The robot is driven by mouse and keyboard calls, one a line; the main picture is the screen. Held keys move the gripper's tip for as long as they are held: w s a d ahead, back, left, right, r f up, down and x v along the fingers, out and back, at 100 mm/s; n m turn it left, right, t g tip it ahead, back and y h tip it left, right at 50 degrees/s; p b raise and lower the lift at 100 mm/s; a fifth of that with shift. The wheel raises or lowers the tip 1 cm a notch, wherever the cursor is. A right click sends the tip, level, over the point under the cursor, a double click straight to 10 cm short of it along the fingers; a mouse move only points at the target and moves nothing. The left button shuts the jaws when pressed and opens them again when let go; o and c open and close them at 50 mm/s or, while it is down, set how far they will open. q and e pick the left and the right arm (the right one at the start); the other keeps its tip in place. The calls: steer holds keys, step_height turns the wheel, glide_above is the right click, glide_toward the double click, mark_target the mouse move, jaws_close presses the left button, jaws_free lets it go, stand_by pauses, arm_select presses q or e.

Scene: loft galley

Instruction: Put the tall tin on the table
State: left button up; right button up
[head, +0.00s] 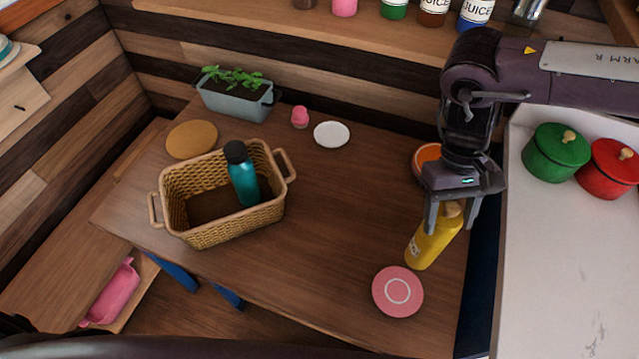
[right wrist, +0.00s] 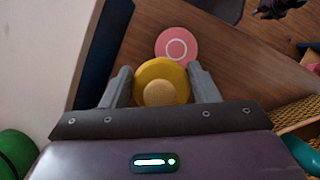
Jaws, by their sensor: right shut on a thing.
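The tall tin (head: 432,243) is yellow with a tan round lid and a label on its side. In the head view it is at the right end of the wooden table (head: 340,220). My right gripper (head: 452,218) points down with its fingers on both sides of the tin's top, shut on it. In the right wrist view the tin (right wrist: 160,78) is seen from above between the two fingers (right wrist: 160,88). I cannot tell whether its base touches the table. My left gripper is not in view.
A pink plate (head: 397,291) lies just in front of the tin. An orange bowl (head: 427,158) is behind it, partly hidden by my arm. A wicker basket (head: 222,232) holds a teal bottle (head: 242,175). The table's middle is clear. A white counter (head: 570,260) with pots stands right.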

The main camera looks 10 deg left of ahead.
steer(key=n+h, duration=0.1)
steer(key=n, duration=0.1)
steer(key=w+a+n+t, duration=0.1)
steer(key=n, duration=0.1)
steer(key=a+n+h, duration=0.1)
steer(key=n, duration=0.2)
steer(key=shift+w+f+h, duration=0.15)
steer(key=shift+w+h, duration=0.15)
steer(key=shift+w+a+r+n+t+p, duration=0.15)
steer(key=shift+n+t+p, duration=0.1)
steer(key=shift+n, duration=0.35)
steer(key=shift+a+r+n+t+p, duration=0.1)
steer(key=shift+n+t+p, duration=0.15)
steer(key=shift+n, duration=0.35)
steer(key=shift+w+a+r+n+t+h, duration=0.1)
steer(key=shift+r+n+t+h, duration=0.1)
steer(key=shift+n, duration=0.35)
steer(key=shift+w+a+r+n+t+h, duration=0.1)
steer(key=shift+n+t+h, duration=0.1)
steer(key=shift+n, duration=0.35)
steer(key=w+d+r+n+t+y+p, duration=0.2)
steer(key=w+d+r+n+y+p, duration=0.1)
steer(key=n, duration=1.1)
steer(key=w+d+r+n+t+y+p, duration=0.3)
steer(key=w+d+r+n, duration=0.1)
steer(key=n, duration=0.9)
steer(key=shift+w+d+r+n+y, duration=0.15)
steer(key=shift+w+r+n+y, duration=0.25)
steer(key=shift+r, duration=0.55)
